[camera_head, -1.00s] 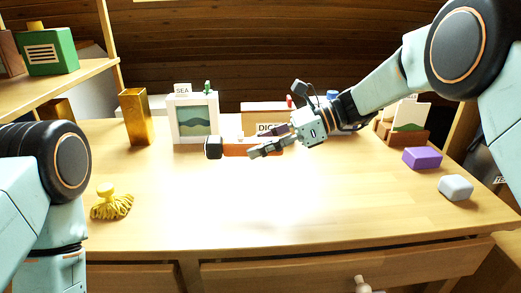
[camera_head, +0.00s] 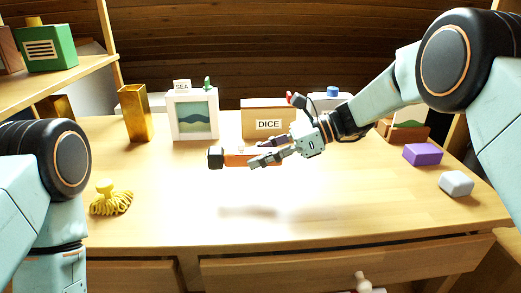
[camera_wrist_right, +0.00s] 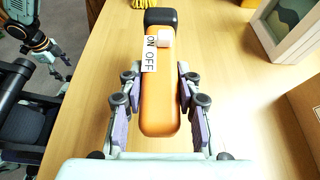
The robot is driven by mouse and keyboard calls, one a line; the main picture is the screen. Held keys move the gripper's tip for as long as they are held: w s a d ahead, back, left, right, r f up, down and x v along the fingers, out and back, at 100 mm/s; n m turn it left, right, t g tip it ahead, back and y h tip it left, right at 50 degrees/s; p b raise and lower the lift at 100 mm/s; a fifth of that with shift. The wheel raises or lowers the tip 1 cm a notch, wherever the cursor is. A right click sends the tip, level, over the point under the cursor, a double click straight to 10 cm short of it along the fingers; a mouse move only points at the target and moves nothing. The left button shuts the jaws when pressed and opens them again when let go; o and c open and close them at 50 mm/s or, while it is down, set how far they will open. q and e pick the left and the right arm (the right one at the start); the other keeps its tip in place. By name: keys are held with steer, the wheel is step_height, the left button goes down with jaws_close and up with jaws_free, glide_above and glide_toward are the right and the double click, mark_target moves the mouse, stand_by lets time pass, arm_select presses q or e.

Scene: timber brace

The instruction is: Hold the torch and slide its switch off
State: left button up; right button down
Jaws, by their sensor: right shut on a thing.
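The torch (camera_head: 236,159) has an orange body and a black head pointing left in the head view. My right gripper (camera_head: 266,152) is shut on its body and holds it level above the desk; a shadow lies below. In the right wrist view, the gripper's pads (camera_wrist_right: 152,115) sit on both sides of the orange torch body (camera_wrist_right: 158,100). The white switch (camera_wrist_right: 164,38) is near the black head, beside the word ON on the label (camera_wrist_right: 150,55); OFF is nearer my gripper. My left gripper (camera_wrist_right: 62,65) shows small at the wrist view's left edge, away from the torch.
Behind stand a framed picture (camera_head: 194,133), a DICE box (camera_head: 252,119) and a gold vase (camera_head: 135,128). A yellow tasselled thing (camera_head: 110,203) is at left. A purple block (camera_head: 422,154) and a grey block (camera_head: 456,184) are at right. The desk's front middle is clear.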

mark_target(262, 186)
steer(key=shift+f+b, duration=0.85)
steer(key=shift+f, duration=2.25)
steer(key=shift+f, duration=0.15)
steer(key=c, duration=0.8)
jaws_free()
steer(key=shift+c, duration=0.2)
steer(key=shift+d, duration=0.15)
